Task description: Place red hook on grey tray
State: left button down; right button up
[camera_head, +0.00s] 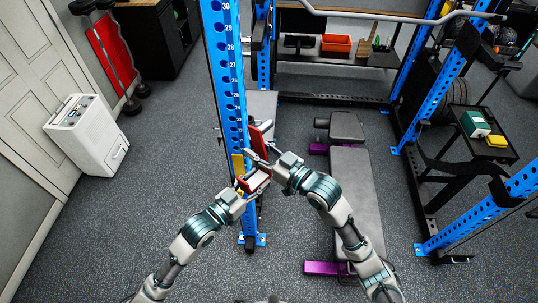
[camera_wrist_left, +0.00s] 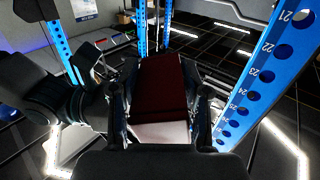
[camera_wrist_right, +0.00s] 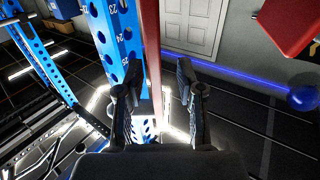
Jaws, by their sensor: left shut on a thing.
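The red hook (camera_head: 255,180) is at the blue upright in the head view, with a red upper part and a pale lower part. My left gripper (camera_head: 250,186) is shut on it; the red and white piece (camera_wrist_left: 163,85) fills its jaws in the left wrist view. My right gripper (camera_head: 268,160) is just above and to the right. In the right wrist view its fingers (camera_wrist_right: 158,95) are apart, with a red vertical bar (camera_wrist_right: 152,50) between or just beyond them; contact is unclear. A dark grey tray (camera_head: 488,155) stands at the right.
The blue numbered upright (camera_head: 226,75) is close to both grippers, with a yellow piece (camera_head: 238,165) on it. The tray carries a green and white box (camera_head: 474,124) and a yellow block (camera_head: 497,141). A dark bench (camera_head: 355,195) and rack posts stand between.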

pick_arm(q)
jog(key=shift+d+r, duration=0.1)
pick_arm(e)
jog(key=shift+w, duration=0.1)
jog(key=shift+c, duration=0.4)
grip_shut()
pick_arm(q)
jog(key=shift+c, duration=2.4)
grip_release()
pick_arm(e)
jog(key=shift+r, duration=0.1)
